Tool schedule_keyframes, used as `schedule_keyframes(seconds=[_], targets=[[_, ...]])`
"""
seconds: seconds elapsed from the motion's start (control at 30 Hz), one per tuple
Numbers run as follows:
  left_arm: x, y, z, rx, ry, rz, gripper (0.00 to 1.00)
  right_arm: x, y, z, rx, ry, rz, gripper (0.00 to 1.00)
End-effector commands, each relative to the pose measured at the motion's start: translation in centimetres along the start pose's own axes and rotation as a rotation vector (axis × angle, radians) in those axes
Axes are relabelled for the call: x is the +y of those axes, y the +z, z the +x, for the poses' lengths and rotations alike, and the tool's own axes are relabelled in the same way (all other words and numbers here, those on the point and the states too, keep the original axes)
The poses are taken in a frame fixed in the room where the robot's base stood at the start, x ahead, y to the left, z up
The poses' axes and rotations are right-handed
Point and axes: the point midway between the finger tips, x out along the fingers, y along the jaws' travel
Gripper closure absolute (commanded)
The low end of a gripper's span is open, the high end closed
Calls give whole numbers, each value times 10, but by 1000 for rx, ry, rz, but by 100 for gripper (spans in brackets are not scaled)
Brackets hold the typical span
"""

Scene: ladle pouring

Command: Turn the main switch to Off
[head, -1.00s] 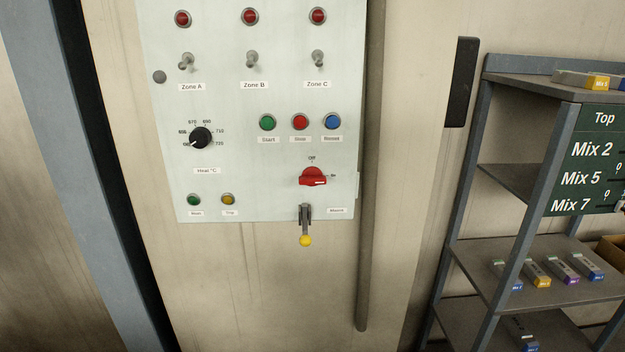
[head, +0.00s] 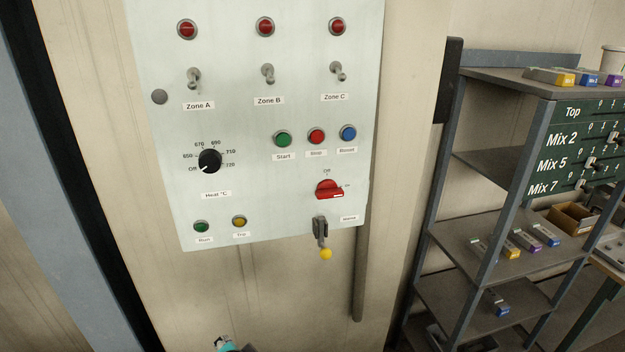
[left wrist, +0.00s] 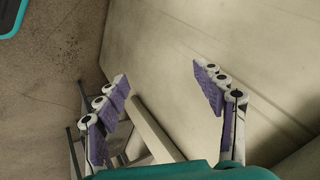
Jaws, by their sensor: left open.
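The red main switch (head: 329,189) is a rotary handle at the lower right of the pale control panel (head: 290,220). Its white mark points right, toward the On label, and the Off label is above it. A lever with a yellow knob (head: 326,253) hangs just below the switch. A teal and white part of my arm shows at the bottom edge of the head view, well below the panel. In the left wrist view my left gripper (left wrist: 162,90) is open and empty, its purple-padded fingers wide apart in front of a beige surface. My right gripper is not in view.
The panel also carries red lamps, toggle switches, a black heat knob (head: 210,161) and green, red and blue buttons. A grey shelf rack (head: 462,225) with small labelled boxes and a green Mix board (head: 575,150) stands at the right.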

Motion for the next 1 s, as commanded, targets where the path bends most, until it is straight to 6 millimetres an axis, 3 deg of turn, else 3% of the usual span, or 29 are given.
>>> schedule_keyframes(seconds=[0.27,0.37,0.47,0.6,0.7,0.83,1.0], targets=[[-34,-55,-34,-49,-155,535,31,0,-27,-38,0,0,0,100],[-47,-85,-52,-81,-239,773,31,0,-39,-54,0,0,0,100],[-60,-128,-79,-128,-358,1063,31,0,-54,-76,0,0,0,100],[-67,-209,-140,-251,-606,1528,31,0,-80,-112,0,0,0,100],[-61,-254,-184,-364,-780,1770,31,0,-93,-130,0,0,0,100],[-50,-287,-220,-480,-928,1933,31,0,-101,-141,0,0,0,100],[-50,-299,-227,-536,-983,1987,31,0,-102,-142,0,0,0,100]])
